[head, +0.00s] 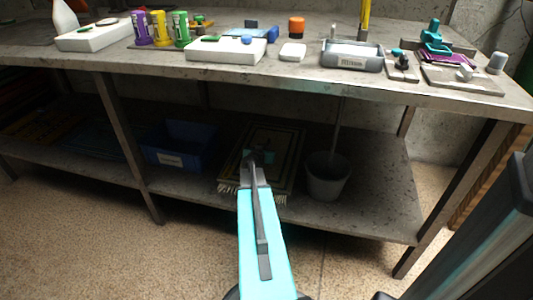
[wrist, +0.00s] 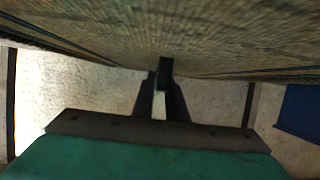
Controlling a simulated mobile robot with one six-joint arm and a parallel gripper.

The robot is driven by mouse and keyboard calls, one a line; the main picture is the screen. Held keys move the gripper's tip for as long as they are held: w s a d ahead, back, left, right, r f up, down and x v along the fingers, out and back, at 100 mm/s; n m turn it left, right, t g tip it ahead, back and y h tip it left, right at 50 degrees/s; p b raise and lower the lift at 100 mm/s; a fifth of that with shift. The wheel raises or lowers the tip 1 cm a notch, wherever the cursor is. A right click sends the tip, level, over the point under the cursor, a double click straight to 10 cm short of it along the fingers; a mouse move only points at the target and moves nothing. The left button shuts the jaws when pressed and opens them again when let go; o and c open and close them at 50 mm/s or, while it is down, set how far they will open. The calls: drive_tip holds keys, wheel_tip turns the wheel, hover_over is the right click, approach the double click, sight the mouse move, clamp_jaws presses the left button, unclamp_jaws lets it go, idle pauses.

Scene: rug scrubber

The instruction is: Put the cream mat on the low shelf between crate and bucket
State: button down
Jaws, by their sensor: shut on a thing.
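The cream mat (head: 280,150), with dark border lines and a pale fringe, lies on the low shelf (head: 375,215) in the head view. It is between the blue crate (head: 180,150) on its left and the grey bucket (head: 327,180) on its right, apparently touching neither. My gripper (head: 258,157) is over the mat's middle, shut on it. In the wrist view, the mat's woven face (wrist: 230,30) fills the top, and my gripper (wrist: 162,90) has its fingers close together at a dark piece by the mat. The exact grip point and full shelf contact are hidden.
The workbench top (head: 300,80) overhangs the shelf and holds bottles, trays and tools. A bench leg (head: 125,145) stands left of the crate. A thin handle (head: 336,125) rises from the bucket. The shelf's right end is clear.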

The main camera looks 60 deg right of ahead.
drive_tip(key=shift+f+b, duration=0.3)
drive_tip(key=shift+f, duration=0.75)
drive_tip(key=shift+f, duration=0.1)
drive_tip(key=c, duration=1.8)
unclamp_jaws()
drive_tip(key=shift+o, duration=0.2)
drive_tip(key=shift+p+v, duration=0.5)
drive_tip(key=shift+v, duration=5.5)
